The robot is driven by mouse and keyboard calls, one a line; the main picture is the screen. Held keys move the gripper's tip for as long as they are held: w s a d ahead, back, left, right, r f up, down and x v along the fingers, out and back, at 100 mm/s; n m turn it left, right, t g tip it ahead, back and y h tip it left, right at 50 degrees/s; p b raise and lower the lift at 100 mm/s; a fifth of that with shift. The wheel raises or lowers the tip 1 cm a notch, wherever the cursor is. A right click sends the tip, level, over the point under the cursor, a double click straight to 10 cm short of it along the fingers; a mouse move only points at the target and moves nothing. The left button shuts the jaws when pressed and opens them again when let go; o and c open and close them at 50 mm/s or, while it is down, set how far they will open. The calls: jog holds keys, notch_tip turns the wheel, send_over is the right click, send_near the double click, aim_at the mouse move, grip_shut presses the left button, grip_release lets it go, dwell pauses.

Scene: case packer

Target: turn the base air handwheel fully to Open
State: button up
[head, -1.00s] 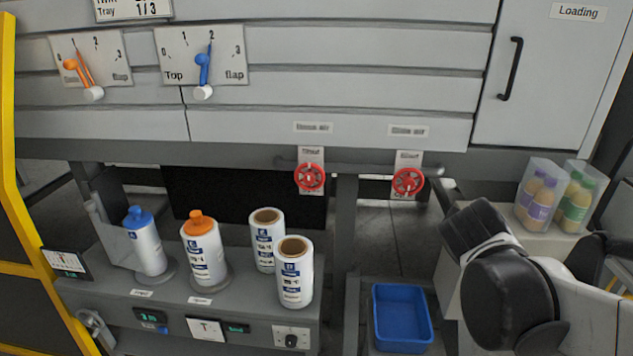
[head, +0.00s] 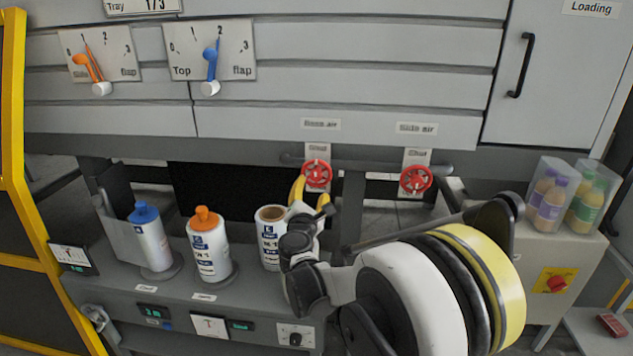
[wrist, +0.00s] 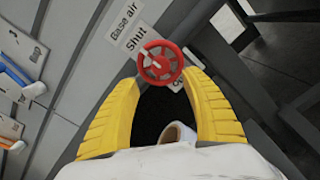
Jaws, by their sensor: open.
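The base air handwheel (head: 316,174) is a small red wheel below its "Base air" label (head: 320,124), on a plate whose upper end reads "Shut". In the wrist view the red wheel (wrist: 160,63) lies just ahead of my fingertips, centred between them; the "Op…" end of the plate is partly hidden behind it. My gripper (head: 312,190) has yellow fingers, spread and empty, just below the wheel in the head view. The same gripper (wrist: 160,82) shows open in the wrist view. I cannot tell whether a finger touches the rim.
A similar red slide air wheel (head: 415,179) is to the right. An orange-capped bottle (head: 208,245), a blue-capped bottle (head: 150,240) and a label roll (head: 270,238) stand on the ledge below. A horizontal pipe (head: 372,165) runs behind the wheels.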

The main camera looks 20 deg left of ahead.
aim_at(316, 177)
jog(key=b+x, duration=0.2)
jog(key=x, duration=0.4)
jog(key=shift+w+f, duration=0.15)
jog(key=shift+f, duration=0.05)
jog(key=shift+w+a+r, duration=0.15)
jog(key=shift+w, duration=0.35)
jog(key=c, duration=1.2)
